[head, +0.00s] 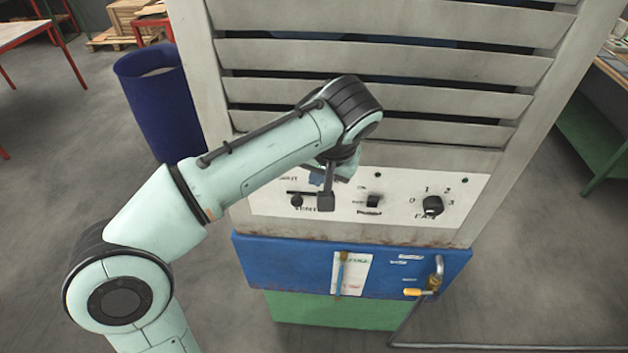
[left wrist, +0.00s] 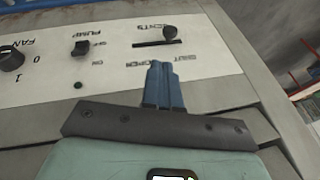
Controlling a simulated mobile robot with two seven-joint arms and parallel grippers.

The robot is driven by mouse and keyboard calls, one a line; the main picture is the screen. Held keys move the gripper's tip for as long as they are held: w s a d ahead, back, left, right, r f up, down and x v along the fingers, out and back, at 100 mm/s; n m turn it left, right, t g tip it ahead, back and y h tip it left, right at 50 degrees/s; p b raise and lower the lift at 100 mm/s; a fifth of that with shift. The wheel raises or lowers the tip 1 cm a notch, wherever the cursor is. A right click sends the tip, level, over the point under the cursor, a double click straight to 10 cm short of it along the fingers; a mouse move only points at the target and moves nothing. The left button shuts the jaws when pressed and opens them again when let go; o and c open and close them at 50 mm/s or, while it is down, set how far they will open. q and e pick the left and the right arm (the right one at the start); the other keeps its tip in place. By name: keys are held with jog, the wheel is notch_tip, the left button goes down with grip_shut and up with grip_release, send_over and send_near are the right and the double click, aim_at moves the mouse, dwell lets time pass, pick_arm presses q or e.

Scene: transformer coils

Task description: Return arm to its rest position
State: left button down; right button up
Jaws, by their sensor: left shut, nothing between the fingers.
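My left arm reaches in from the left in the head view. Its gripper (head: 318,179) is in front of the white control panel (head: 275,209), at the vents slider's labels, partly hidden by the wrist. In the left wrist view the blue fingers (left wrist: 160,66) are together and empty. They overlap the panel's lower picture edge; I cannot tell whether they touch it. The vents slider knob (left wrist: 170,33) stands at the SHUT end of its slot, apart from the fingers. My right gripper is not in view.
The panel carries a pump switch (head: 372,201) and a fan knob (head: 432,205). Grey louvres (head: 390,58) rise above it. A blue bin (head: 160,105) stands left behind my arm. Floor at lower left is clear.

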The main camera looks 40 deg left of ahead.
pick_arm(q)
jog(key=shift+v, duration=0.95)
jog(key=shift+d, duration=0.1)
jog(key=shift+f, duration=0.1)
